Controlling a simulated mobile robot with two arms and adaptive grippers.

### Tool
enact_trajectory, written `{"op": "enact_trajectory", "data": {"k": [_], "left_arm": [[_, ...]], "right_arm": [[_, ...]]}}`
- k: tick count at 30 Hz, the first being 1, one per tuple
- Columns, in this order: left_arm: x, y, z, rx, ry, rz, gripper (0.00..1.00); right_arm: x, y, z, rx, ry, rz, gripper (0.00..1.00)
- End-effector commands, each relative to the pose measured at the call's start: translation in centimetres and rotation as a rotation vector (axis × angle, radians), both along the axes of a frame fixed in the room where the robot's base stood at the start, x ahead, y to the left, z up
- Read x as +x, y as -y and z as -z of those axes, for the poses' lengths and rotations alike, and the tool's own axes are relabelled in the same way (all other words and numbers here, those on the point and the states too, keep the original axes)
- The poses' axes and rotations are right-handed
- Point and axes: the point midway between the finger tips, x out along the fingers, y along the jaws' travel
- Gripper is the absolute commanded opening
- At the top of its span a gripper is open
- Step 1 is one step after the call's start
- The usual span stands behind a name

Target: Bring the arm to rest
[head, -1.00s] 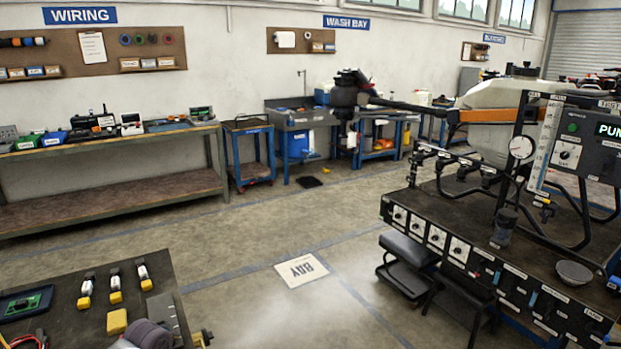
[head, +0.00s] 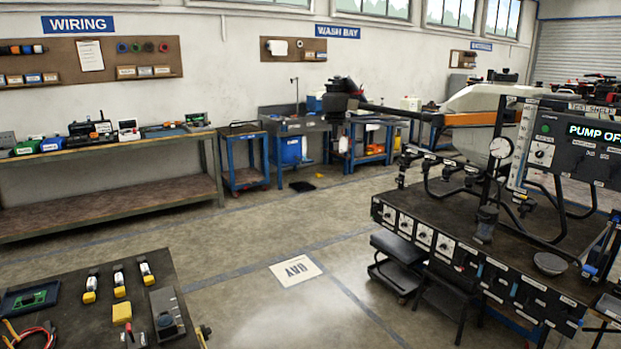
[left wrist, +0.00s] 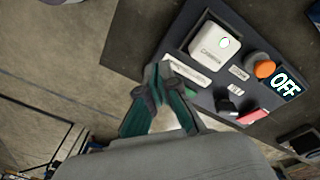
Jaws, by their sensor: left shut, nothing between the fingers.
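My left gripper (left wrist: 158,85) shows in the left wrist view with its green, dark-tipped fingers together and nothing between them. It appears over or beside the edge of a dark surface that bears a grey panel (left wrist: 203,97). The panel has a white box (left wrist: 214,44), an orange knob (left wrist: 265,69), a red part (left wrist: 252,116) and a lit OFF display (left wrist: 286,84). I cannot tell the gap between fingers and panel. In the head view I cannot clearly make out the left gripper. My right gripper is in neither view.
A dark table (head: 65,290) at lower left holds several yellow-based bottles (head: 119,284), a yellow block (head: 122,313) and a grey device (head: 167,314). A test bench (head: 440,207) with a PUMP OFF display (head: 593,131) stands at right. Open floor (head: 260,235) lies between.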

Motion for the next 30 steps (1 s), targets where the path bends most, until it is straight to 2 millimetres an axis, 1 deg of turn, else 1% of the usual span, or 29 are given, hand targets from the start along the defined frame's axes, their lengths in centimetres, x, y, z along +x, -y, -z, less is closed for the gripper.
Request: {"op": "enact_trajectory", "data": {"k": [1, 5, 6, 8, 9, 11, 12, 14, 17, 21, 30], "left_arm": [[-1.3, 1.7, 0.4, -0.021, 0.005, 0.033, 0.00], [-4.3, 5.4, 0.6, -0.066, 0.041, 0.109, 0.00], [-5.4, 6.6, 0.5, -0.083, 0.058, 0.129, 0.00], [-7.2, 8.3, 0.1, -0.107, 0.089, 0.156, 0.00], [-8.5, 9.3, -0.3, -0.122, 0.114, 0.166, 0.00], [-10.4, 10.1, -1.1, -0.137, 0.151, 0.167, 0.00], [-11.4, 10.2, -1.7, -0.138, 0.175, 0.161, 0.00], [-12.6, 10.0, -2.6, -0.134, 0.205, 0.145, 0.00], [-14.4, 9.2, -3.7, -0.116, 0.235, 0.116, 0.00], [-16.5, 7.7, -5.0, -0.081, 0.263, 0.069, 0.00], [-20.4, 3.9, -7.3, 0.017, 0.284, -0.024, 0.00]], "right_arm": [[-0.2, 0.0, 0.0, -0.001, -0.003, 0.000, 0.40], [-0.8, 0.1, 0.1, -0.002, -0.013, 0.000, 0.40], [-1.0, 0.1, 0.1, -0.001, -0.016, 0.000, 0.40], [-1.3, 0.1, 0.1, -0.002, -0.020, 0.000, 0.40], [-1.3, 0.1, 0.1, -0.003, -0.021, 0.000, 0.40], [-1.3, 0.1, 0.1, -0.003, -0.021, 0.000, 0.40], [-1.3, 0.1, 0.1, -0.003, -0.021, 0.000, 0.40], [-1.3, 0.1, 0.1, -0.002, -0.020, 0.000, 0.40], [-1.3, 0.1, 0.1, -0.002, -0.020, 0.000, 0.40], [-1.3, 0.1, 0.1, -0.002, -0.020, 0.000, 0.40], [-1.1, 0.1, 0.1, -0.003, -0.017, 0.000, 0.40]]}}
